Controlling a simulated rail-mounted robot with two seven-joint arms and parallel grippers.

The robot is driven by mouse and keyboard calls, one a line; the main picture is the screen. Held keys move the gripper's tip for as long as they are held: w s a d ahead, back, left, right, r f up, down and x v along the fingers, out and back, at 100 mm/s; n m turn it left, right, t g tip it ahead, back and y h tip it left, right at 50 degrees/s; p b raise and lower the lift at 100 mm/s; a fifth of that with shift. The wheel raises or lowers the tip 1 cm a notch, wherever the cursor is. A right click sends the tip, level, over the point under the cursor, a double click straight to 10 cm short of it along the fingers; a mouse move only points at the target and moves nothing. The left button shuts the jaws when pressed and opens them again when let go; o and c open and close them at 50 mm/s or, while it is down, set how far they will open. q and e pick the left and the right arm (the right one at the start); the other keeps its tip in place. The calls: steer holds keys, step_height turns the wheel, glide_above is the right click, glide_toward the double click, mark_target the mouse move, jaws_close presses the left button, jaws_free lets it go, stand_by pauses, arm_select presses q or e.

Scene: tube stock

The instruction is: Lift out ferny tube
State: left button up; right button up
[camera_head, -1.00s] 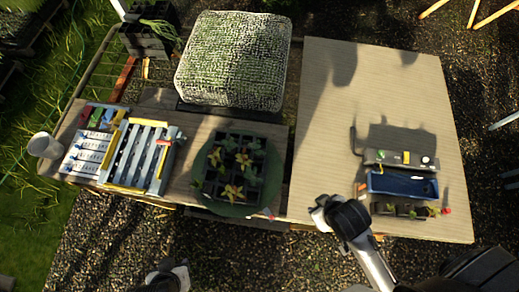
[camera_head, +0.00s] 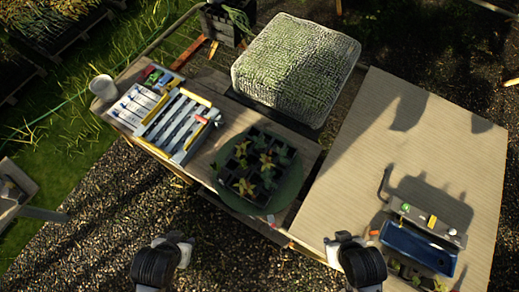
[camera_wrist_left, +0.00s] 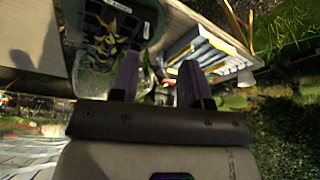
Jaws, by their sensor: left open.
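The black cell tray (camera_head: 222,165) holds several leafy seedlings (camera_head: 266,160) in tubes and sits on a round green mat (camera_head: 289,193) near the table's front edge. I cannot tell which plant is the ferny one. In the left wrist view the tray (camera_wrist_left: 143,12) and a leafy plant (camera_wrist_left: 108,40) show at the upper left, beyond the fingers. My left gripper (camera_wrist_left: 160,82) is open and empty; in the head view it (camera_head: 177,241) hangs over the gravel in front of the table, apart from the tray. My right gripper (camera_head: 343,240) is by the right table's front edge; its jaws are unclear.
A rack with yellow rails and pale strips (camera_head: 180,122) stands left of the tray, with a white cup (camera_head: 103,88) beyond. A large mesh-covered block (camera_head: 297,68) is behind. A blue trough (camera_head: 418,246) and small potted plants (camera_head: 410,276) sit at right. The right tabletop (camera_head: 375,130) is mostly clear.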

arm_select(q)
steer(key=shift+s+d, duration=0.1)
steer(key=shift+d, duration=0.1)
stand_by(0.3)
steer(key=o, duration=0.8)
steer(key=shift+a, duration=0.25)
steer(key=shift+c, duration=0.2)
